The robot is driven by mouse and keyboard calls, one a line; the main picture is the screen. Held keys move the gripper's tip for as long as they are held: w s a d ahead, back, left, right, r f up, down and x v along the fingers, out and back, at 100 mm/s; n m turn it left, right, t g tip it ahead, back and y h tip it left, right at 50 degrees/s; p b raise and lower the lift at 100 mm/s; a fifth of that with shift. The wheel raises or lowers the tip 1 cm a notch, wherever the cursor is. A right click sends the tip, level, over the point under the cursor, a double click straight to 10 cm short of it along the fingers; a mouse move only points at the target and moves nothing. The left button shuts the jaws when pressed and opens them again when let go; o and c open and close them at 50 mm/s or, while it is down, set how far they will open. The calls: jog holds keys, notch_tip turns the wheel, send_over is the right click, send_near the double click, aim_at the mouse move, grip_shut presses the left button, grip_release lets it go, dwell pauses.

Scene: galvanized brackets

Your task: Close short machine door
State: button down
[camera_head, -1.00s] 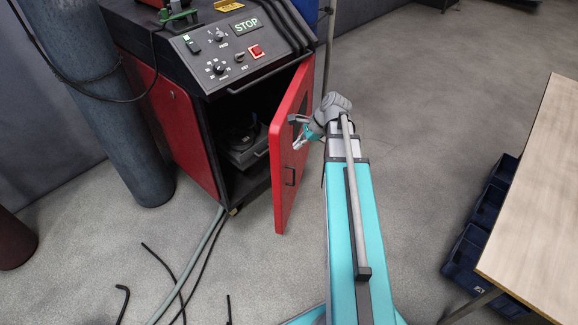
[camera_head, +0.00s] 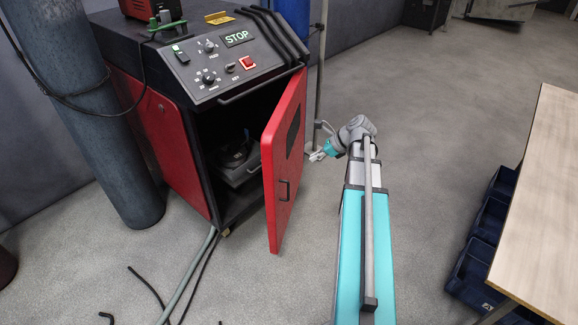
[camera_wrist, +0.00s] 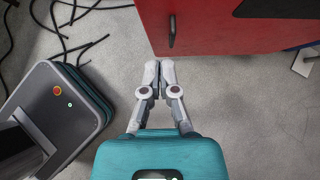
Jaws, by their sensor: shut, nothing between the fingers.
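The short machine door (camera_head: 284,160) is red with a dark handle (camera_head: 285,190), and it stands open on the right of the machine's front (camera_head: 205,100). The open dark compartment (camera_head: 225,150) shows a grey and black device inside. My gripper (camera_head: 314,156) is to the right of the door, on its outer side, and looks clear of it. In the wrist view the door (camera_wrist: 225,25) fills the upper right with its handle (camera_wrist: 171,30). There my gripper (camera_wrist: 158,65) has its fingers together, empty, pointing toward the door.
A blue-grey cylinder (camera_head: 125,165) stands left of the machine. Cables (camera_head: 185,275) lie on the floor in front. A wooden table (camera_head: 540,190) with dark blue bins (camera_head: 478,240) is at the right. My base shows in the wrist view.

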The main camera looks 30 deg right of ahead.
aim_at(277, 171)
jog(key=shift+a+f, duration=0.1)
jog(key=b+x, duration=0.2)
jog(key=x, duration=0.1)
jog(key=r+b+x, duration=0.1)
jog(key=b+x, duration=0.1)
jog(key=x, duration=0.2)
jog(key=w+a+b+x, duration=0.1)
jog(key=b+x, duration=0.2)
jog(key=x, duration=0.1)
jog(key=shift+w+a, duration=0.6)
jog(key=shift+a, duration=0.1)
